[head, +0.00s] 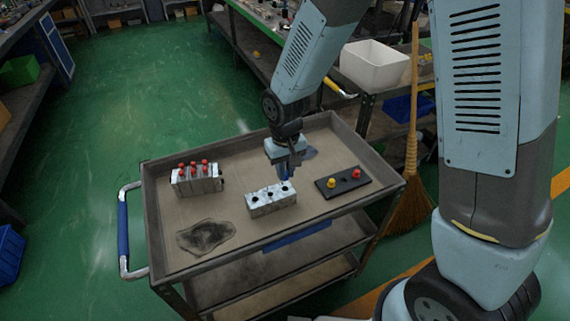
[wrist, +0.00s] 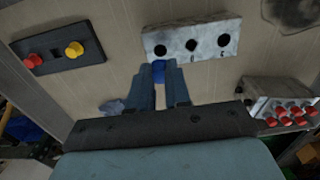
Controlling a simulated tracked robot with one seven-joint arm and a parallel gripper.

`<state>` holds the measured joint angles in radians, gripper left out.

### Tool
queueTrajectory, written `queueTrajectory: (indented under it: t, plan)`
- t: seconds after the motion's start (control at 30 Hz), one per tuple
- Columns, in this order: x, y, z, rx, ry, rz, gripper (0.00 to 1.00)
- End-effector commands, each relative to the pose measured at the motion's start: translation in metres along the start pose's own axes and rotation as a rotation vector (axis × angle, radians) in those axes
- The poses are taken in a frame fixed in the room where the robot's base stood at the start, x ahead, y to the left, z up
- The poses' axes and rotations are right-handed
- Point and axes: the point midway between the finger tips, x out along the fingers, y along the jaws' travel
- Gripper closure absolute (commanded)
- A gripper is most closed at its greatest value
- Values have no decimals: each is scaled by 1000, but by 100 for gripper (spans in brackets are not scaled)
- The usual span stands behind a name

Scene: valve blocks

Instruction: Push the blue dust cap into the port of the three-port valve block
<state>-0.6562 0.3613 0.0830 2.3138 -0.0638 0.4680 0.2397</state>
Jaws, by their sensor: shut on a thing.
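The three-port valve block (head: 271,203) is a pale, scuffed block on the cart top; the wrist view shows it too (wrist: 176,48), with three dark open ports along its face. My gripper (head: 287,174) points down just behind the block's right end. In the wrist view my gripper (wrist: 158,84) is shut on the blue dust cap (wrist: 159,70). The cap shows between the fingertips beside the block's edge, close to the leftmost port there and not in it. Whether the cap touches the block cannot be told. The fingers hide part of the cap.
A black holder (head: 334,186) with a yellow and a red cap lies right of the block. A second block (head: 190,184) with several red caps stands at left. A dark stain (head: 205,237) marks the front left. The cart (head: 234,150) has raised rims.

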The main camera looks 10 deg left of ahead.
Motion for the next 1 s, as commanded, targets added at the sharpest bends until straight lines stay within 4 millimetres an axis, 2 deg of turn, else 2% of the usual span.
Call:
queueTrajectory:
  t: [0.43,1.0]
  plan:
    - [26,0,0,0,-1,0,100]
    - [30,0,0,0,0,0,100]
